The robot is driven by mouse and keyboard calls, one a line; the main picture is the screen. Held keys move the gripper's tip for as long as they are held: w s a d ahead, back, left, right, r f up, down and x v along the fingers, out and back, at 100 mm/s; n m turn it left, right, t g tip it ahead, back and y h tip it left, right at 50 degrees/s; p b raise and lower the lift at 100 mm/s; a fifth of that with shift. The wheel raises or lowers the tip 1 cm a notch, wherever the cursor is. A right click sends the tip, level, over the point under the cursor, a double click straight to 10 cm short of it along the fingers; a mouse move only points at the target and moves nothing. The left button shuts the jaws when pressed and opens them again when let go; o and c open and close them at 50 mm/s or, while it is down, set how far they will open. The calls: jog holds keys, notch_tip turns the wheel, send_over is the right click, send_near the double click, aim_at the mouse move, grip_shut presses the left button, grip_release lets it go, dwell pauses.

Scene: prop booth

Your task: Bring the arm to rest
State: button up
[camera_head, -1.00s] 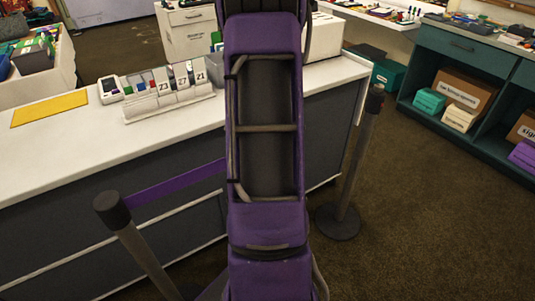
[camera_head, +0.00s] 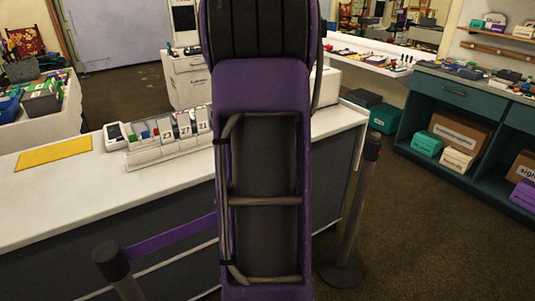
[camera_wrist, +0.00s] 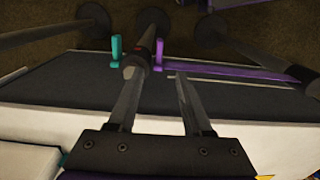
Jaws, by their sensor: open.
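My gripper (camera_wrist: 158,88) shows in the wrist view with its two dark fingers apart and nothing held between them. The fingers point over the side of the white-topped counter (camera_wrist: 245,135) toward the brown carpet. A barrier post (camera_wrist: 150,22) with a purple belt (camera_wrist: 225,70) lies beyond the fingertips, and its head is partly behind the left finger. In the head view my purple arm rises through the middle of the picture; my gripper is out of sight there.
The counter (camera_head: 50,208) holds a yellow mat (camera_head: 53,153) and a rack of number cards (camera_head: 165,150). Barrier posts stand at the front left (camera_head: 113,265) and right (camera_head: 355,215). Teal shelves (camera_head: 410,115) with boxes are at right. Open carpet (camera_head: 430,240) lies between.

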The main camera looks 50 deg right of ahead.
jog(key=shift+r, duration=0.4)
jog(key=shift+w, duration=0.1)
